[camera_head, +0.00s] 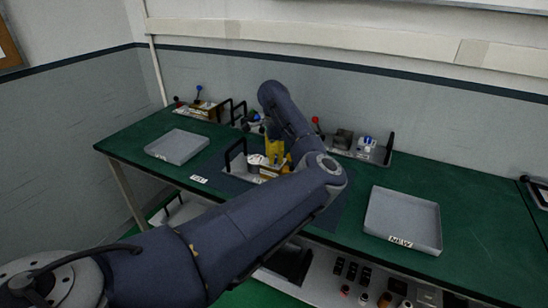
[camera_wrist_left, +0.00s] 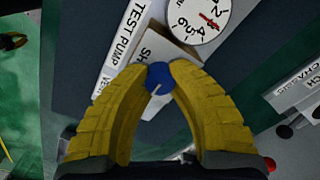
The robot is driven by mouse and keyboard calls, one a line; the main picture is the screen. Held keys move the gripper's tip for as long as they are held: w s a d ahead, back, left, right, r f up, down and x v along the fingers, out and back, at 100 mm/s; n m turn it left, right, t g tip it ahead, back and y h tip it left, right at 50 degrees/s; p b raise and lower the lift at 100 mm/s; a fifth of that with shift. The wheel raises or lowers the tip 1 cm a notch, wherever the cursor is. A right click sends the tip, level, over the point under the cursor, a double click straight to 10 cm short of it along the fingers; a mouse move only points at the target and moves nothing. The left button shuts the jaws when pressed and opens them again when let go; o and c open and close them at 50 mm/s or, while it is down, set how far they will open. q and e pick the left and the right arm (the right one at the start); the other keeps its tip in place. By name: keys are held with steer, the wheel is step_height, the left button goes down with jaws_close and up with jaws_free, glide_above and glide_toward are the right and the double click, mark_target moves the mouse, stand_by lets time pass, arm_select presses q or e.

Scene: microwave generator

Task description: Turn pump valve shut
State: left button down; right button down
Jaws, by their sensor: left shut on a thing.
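My left gripper (camera_head: 274,150) has yellow fingers and points down at the test pump on the middle of the bench. In the left wrist view its fingertips (camera_wrist_left: 160,75) are closed around a round blue pump valve knob (camera_wrist_left: 159,77) with a pale pointer line. The knob sits by a plate (camera_wrist_left: 146,52) whose lettering starts "SH"; the fingers hide the rest. A "TEST PUMP" label (camera_wrist_left: 126,32) runs beside it. A white round gauge (camera_wrist_left: 200,20) with a red needle is just beyond the knob. My forearm hides part of the pump in the head view.
A grey tray (camera_head: 178,161) lies on the left of the green bench, and another tray (camera_head: 375,220) marked "NEW" lies on the right. Fixtures with red and blue knobs stand along the back. Small bottles sit on a lower shelf (camera_head: 325,285).

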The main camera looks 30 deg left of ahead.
arm_select(q)
steer(key=shift+m, duration=0.3)
steer(key=m, duration=0.3)
steer(key=shift+m, duration=0.3)
steer(key=m, duration=0.4)
steer(key=shift+m, duration=0.3)
steer(key=m, duration=0.4)
steer(key=shift+m, duration=2.5)
steer(key=c, duration=1.1)
jaws_free()
steer(key=shift+o, duration=0.2)
